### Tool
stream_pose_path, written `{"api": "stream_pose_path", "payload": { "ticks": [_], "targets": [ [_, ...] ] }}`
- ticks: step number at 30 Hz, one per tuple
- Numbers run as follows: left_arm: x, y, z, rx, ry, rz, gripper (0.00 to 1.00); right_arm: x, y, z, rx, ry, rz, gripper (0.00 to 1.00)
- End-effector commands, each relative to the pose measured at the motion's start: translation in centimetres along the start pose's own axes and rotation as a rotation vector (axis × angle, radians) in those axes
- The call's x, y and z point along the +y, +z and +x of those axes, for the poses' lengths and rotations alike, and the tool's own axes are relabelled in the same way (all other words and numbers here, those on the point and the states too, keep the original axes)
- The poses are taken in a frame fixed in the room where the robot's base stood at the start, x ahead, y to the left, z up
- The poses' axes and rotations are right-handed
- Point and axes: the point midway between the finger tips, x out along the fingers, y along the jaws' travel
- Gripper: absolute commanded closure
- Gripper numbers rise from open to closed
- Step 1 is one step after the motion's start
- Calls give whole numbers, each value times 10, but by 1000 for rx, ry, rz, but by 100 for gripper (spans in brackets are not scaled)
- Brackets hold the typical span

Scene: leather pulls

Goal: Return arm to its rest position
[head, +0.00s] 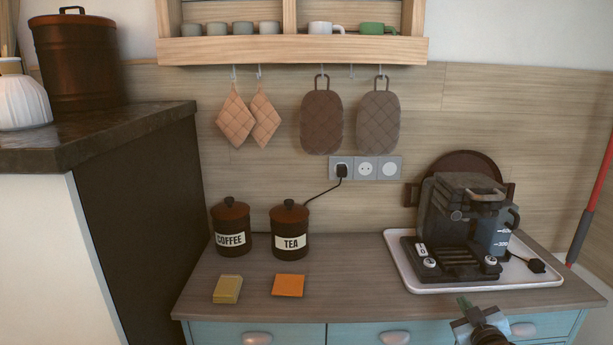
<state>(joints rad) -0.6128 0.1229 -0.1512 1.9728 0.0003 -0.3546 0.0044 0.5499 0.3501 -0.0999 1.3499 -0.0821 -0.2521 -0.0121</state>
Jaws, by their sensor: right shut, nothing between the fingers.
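My right gripper (466,306) shows at the bottom edge, right of the middle, in front of the blue drawers. It is shut and empty, with its tips pointing up toward the counter edge. Part of my right arm shows below it, cut off by the frame edge. My left gripper and left arm are not in the picture.
A wooden counter (345,293) holds a coffee tin (231,229), a tea tin (290,230), a yellow block (227,289) and an orange packet (288,285). A white tray (395,247) carries a coffee machine (462,215). Blue drawers (290,332) have rounded pulls.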

Motion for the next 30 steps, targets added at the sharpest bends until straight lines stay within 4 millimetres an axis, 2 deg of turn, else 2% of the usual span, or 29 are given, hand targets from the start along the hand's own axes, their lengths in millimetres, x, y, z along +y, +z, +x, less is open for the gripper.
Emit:
{"api": "stream_pose_path", "payload": {
  "ticks": [3,11,14,17,22,27,30],
  "targets": [
    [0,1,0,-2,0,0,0,-6,20,-1,-110,-28,105,100],
    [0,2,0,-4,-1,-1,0,-70,75,-54,-173,-114,114,100],
    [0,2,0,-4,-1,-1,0,-97,98,-83,-206,-153,125,100],
    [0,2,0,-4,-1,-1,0,-127,123,-121,-246,-198,141,100],
    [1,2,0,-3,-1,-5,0,-178,162,-203,-329,-277,185,100],
    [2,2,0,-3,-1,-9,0,-217,186,-291,-417,-342,240,100],
    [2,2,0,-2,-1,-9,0,-233,194,-341,-469,-372,274,100]
  ]
}}
